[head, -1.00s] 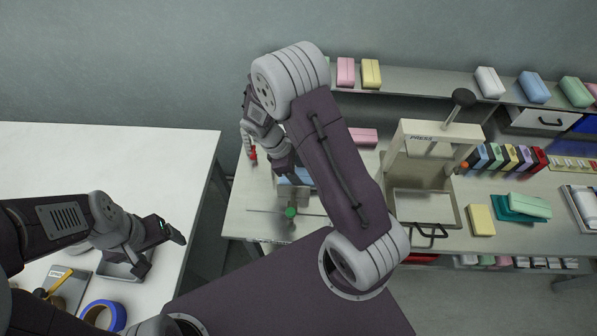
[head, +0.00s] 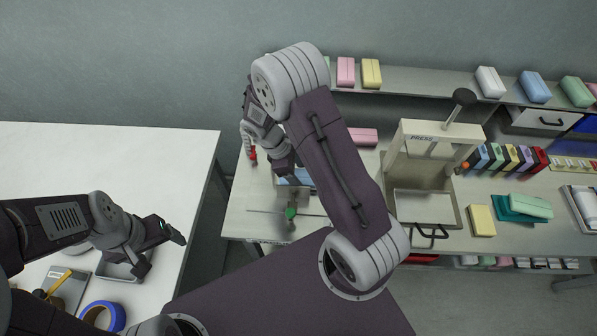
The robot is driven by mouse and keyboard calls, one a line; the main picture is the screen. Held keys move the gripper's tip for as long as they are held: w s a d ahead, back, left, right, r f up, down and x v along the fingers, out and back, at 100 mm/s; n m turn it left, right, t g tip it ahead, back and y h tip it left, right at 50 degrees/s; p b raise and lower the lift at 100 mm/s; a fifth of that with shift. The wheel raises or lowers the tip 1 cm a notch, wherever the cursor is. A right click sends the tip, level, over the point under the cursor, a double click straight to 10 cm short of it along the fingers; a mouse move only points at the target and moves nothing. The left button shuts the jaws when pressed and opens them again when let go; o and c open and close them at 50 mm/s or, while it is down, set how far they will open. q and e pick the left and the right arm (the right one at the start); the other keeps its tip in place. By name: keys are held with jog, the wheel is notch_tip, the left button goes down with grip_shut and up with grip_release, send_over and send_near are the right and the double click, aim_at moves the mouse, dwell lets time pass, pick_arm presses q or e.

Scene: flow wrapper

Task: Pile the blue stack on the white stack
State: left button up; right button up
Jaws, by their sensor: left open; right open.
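My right gripper (head: 284,164) points down over the middle table, with its jaws mostly hidden by my own arm. A light blue block (head: 301,177) shows just under and beside it, partly covered. I cannot tell whether it is the blue stack or whether the gripper touches it. My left gripper (head: 160,250) is open and empty over the white table at the left. A white wrapped block (head: 489,82) and a blue one (head: 534,87) stand apart on the back shelf. No stack is clearly recognisable as the white stack.
A press (head: 428,180) with a lever stands right of my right arm. A green knob (head: 291,213) sits in front of the blue block. A yellow block (head: 481,221) and a green block (head: 530,206) lie right of the press. A blue tape roll (head: 117,317) lies on the white table.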

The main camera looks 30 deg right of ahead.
jog(key=shift+s, duration=0.15)
jog(key=v, duration=0.8)
jog(key=shift+a+r+p, duration=0.25)
jog(key=shift+r+p, duration=0.1)
jog(key=shift+r, duration=0.15)
jog(key=shift+w, duration=0.25)
jog(key=shift+d, duration=0.1)
